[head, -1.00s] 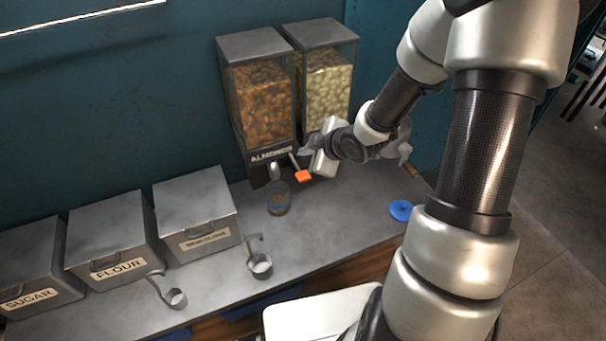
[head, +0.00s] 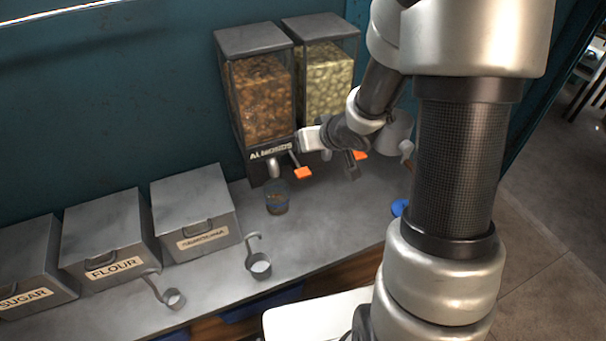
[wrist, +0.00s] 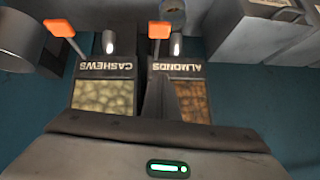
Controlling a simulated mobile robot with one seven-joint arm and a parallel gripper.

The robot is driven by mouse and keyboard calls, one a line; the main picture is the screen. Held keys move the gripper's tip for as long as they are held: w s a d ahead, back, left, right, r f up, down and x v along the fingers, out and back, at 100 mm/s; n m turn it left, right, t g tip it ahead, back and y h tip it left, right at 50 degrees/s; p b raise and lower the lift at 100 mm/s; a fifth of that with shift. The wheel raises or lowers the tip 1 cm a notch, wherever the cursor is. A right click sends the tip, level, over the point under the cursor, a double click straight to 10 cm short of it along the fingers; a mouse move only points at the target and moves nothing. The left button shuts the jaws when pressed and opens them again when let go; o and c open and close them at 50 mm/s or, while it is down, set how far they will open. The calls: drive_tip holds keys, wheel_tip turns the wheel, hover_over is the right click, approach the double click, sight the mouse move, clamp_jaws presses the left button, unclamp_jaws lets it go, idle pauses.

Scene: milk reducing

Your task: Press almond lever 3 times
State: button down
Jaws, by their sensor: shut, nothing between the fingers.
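The almond dispenser (head: 262,95), full of brown nuts, stands against the teal wall. Its orange-tipped almond lever (head: 303,173) sticks out at the front right and also shows in the wrist view (wrist: 158,30). A glass cup (head: 277,198) with some brown contents stands below its spout. In the upside-down wrist view, my gripper (wrist: 158,80) is shut and empty, between the CASHEWS and ALMONDS labels. Its tip appears apart from the almond lever, though depth is hard to judge. In the head view my wrist partly hides the dispenser fronts, and the fingertips are hard to make out.
The cashew dispenser (head: 325,82) stands just right, its orange lever (head: 361,155) close to my wrist. Labelled bins, including flour (head: 107,235), line the counter (head: 225,280) at left. Two metal scoops (head: 260,267) (head: 175,299) lie in front. A blue object (head: 399,207) is at right.

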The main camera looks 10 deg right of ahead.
wheel_tip(320, 180, up, 2)
drive_tip(key=m, duration=0.3)
drive_tip(key=m+b, duration=0.1)
drive_tip(key=m, duration=0.3)
drive_tip(key=shift+a+r, duration=0.15)
drive_tip(key=b, duration=0.8)
hover_over(305, 175)
wheel_tip(305, 175, down, 7)
drive_tip(key=shift+r, duration=0.1)
drive_tip(key=shift+f+b, duration=0.5)
drive_tip(key=shift+f, duration=0.5)
drive_tip(key=shift+f, duration=0.1)
idle(0.6)
drive_tip(key=shift+f, duration=0.35)
